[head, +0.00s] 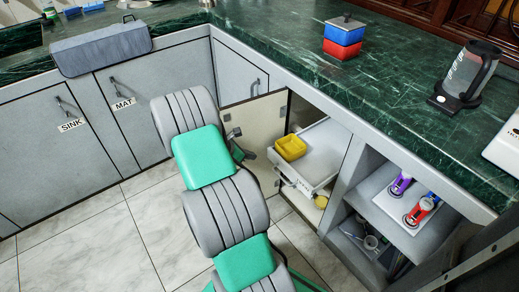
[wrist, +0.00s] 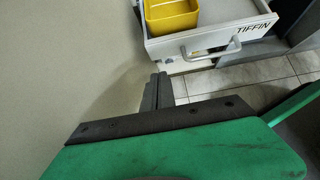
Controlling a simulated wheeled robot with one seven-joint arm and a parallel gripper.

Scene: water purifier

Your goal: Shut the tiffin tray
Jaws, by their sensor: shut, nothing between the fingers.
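The tiffin tray (head: 318,160) is a white drawer pulled out of the cabinet under the counter. A yellow box (head: 291,147) sits in it. In the wrist view the tray's front (wrist: 215,38) shows the word TIFFIN and a grey bar handle (wrist: 215,48), with the yellow box (wrist: 171,15) behind the front. My gripper (wrist: 158,90) is shut and empty, just below and left of the handle, apart from it in the picture. In the head view my gripper (head: 247,154) is between the open cabinet door and the tray, partly hidden by my arm.
The open cream cabinet door (head: 262,120) stands close beside my gripper on the left. Red and blue stacked boxes (head: 343,42) and a dark jug (head: 468,75) stand on the green counter (head: 400,95). Open shelves (head: 385,205) are to the right. Tiled floor (head: 115,245) is clear at left.

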